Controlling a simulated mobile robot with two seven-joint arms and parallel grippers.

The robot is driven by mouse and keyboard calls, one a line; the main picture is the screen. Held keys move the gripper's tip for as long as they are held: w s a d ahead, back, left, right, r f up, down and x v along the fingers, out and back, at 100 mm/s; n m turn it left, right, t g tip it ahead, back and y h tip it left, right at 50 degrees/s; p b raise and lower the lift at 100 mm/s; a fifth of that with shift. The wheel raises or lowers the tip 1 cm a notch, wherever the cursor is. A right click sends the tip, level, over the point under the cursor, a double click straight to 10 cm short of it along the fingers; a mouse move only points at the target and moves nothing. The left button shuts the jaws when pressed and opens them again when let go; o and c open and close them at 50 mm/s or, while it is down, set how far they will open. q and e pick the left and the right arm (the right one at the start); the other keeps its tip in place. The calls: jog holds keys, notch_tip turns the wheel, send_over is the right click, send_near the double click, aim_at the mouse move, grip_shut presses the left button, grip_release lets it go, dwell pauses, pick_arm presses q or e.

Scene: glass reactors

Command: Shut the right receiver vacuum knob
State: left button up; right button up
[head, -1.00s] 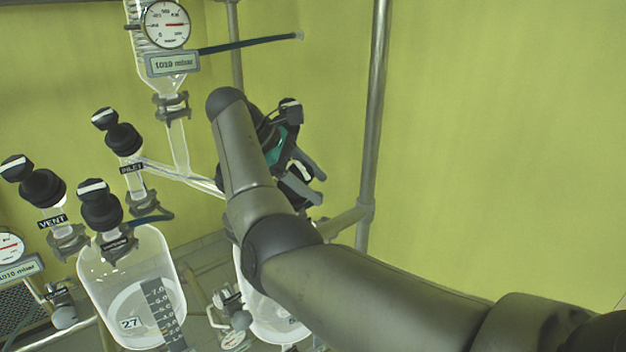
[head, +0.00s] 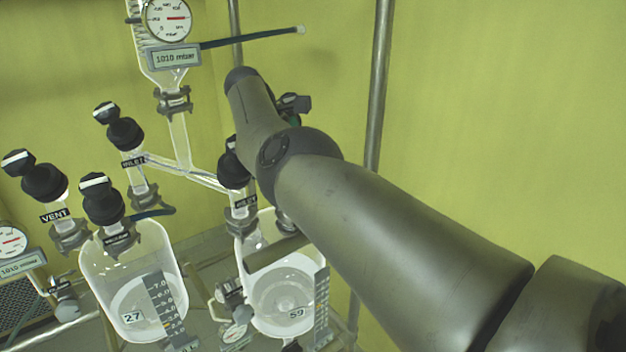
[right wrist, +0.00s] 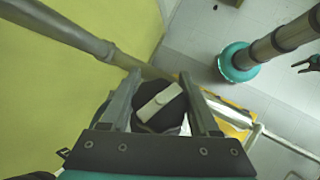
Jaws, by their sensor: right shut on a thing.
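In the right wrist view my right gripper (right wrist: 159,86) is shut on a black knob (right wrist: 152,119) with a white bar across its top. One finger lies on each side of the knob. The bar runs diagonally, its right end higher. The right receiver (head: 262,262), a glass vessel marked 59, shows below the arm. Its label is not readable at the gripped knob. Another black knob (head: 233,172) with an INLET label stands left of the arm, partly covered by it. My left gripper is not recognisable in any view.
Above, a glass column has a gauge (head: 168,20) and a 1010 mbar display (head: 174,56). A metal pole (head: 378,90) stands close behind my arm. The right side is open wall.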

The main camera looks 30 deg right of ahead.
jog(key=shift+f, duration=0.25)
dwell(0.4)
jog(key=o, duration=1)
jog(key=shift+s, duration=0.1)
jog(key=o, duration=0.4)
jog(key=shift+r, duration=0.15)
jog(key=shift+r, duration=0.1)
